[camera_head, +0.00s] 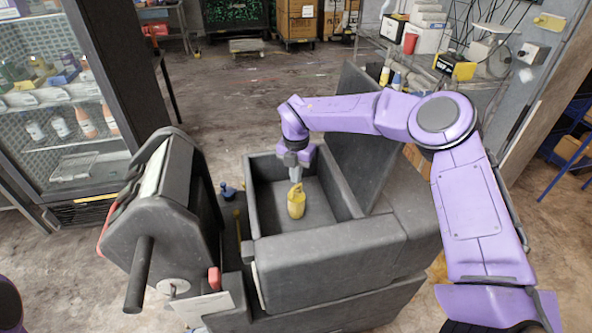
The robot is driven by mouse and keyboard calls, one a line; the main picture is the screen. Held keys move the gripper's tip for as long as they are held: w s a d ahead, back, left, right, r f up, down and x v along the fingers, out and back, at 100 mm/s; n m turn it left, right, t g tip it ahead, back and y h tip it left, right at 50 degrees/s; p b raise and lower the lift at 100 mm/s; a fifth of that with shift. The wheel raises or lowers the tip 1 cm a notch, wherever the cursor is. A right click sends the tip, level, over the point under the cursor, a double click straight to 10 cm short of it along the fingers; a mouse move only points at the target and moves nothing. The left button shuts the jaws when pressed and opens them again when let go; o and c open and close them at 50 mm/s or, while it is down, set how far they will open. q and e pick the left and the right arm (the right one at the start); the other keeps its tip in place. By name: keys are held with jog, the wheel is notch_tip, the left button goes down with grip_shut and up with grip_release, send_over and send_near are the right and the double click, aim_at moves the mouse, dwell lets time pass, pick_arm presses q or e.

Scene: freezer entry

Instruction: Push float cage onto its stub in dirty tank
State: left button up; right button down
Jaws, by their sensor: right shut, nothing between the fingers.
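A dark grey open tank (353,238) stands in the middle of the view. Inside it, a small yellow float cage (296,204) stands about upright on the tank floor. My right gripper (295,180) reaches down into the tank, shut, with its tips at the top of the float cage. I cannot tell whether they touch it. The stub is not visible; the cage may hide it.
A grey machine part with a handle (140,275) stands left of the tank. A raised grey panel (362,150) rises behind its right side. A glass-door cabinet (60,110) is at the far left. A cluttered bench (480,85) is at the back right. The floor behind is mostly clear.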

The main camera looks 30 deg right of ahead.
jog(key=shift+f, duration=0.8)
pick_arm(q)
jog(key=shift+f, duration=0.45)
pick_arm(e)
jog(key=shift+r, duration=0.1)
pick_arm(q)
jog(key=shift+s+f+b, duration=0.1)
jog(key=shift+f+b, duration=0.35)
jog(key=shift+b, duration=0.1)
pick_arm(e)
jog(key=shift+s+f, duration=0.15)
jog(key=shift+f, duration=0.3)
pick_arm(q)
jog(key=shift+r, duration=0.15)
pick_arm(e)
jog(key=shift+r, duration=0.1)
jog(key=shift+w+r+p, duration=0.2)
jog(key=shift+r+p, duration=0.65)
jog(key=shift+r, duration=0.7)
pick_arm(q)
jog(key=f+b, duration=0.1)
jog(key=b, duration=0.1)
jog(key=shift+f+b, duration=0.1)
jog(key=shift+b, duration=0.25)
pick_arm(e)
notch_tip(320, 180, up, 10)
